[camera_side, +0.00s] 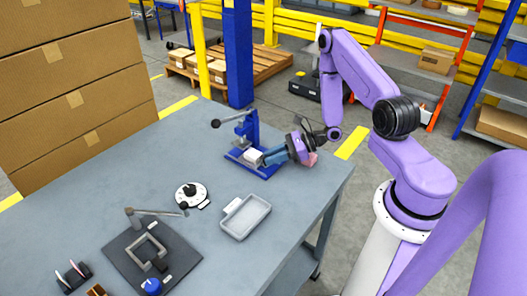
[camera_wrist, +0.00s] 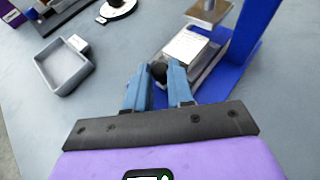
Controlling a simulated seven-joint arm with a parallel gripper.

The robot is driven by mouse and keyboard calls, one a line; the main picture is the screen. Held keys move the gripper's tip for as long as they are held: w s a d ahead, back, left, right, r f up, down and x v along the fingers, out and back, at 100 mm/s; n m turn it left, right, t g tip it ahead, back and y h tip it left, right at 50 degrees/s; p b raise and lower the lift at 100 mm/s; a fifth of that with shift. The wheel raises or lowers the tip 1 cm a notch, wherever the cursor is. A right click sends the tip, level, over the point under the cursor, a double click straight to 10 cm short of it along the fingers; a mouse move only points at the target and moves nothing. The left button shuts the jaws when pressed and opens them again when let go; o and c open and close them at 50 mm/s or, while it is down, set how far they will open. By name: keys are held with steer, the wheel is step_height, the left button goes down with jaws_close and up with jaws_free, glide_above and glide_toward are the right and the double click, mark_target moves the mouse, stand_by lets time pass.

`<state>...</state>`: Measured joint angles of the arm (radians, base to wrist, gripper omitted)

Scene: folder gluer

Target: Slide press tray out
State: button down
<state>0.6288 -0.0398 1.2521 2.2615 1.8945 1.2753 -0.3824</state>
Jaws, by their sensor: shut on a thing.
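The blue press (camera_side: 250,135) stands near the far right edge of the table, with a lever ending in a dark knob at its left. Its tray, carrying a white block (camera_wrist: 187,47), sits at the press base; the block also shows in the side view (camera_side: 254,155). The tray (camera_wrist: 212,62) shows as a grey edge beside the block, near the raised press plate (camera_wrist: 208,11). My gripper (camera_wrist: 158,70) has its blue-grey fingers shut on the dark round knob (camera_wrist: 158,70) at the tray's front. In the side view my gripper (camera_side: 266,157) reaches in from the right.
A grey open tray (camera_side: 246,217) lies on the table in front of the press. A white dial (camera_side: 191,195) and a dark fixture plate (camera_side: 150,255) are to the left. Cardboard boxes (camera_side: 75,85) stack at the far left. Bare table lies around the press.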

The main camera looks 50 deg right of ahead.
steer(key=s, duration=0.4)
steer(key=shift+s, duration=0.2)
steer(key=c, duration=1.3)
jaws_free()
steer(key=shift+s, duration=0.1)
steer(key=v, duration=1.7)
steer(key=shift+d+r, duration=0.15)
steer(key=shift+r, duration=0.05)
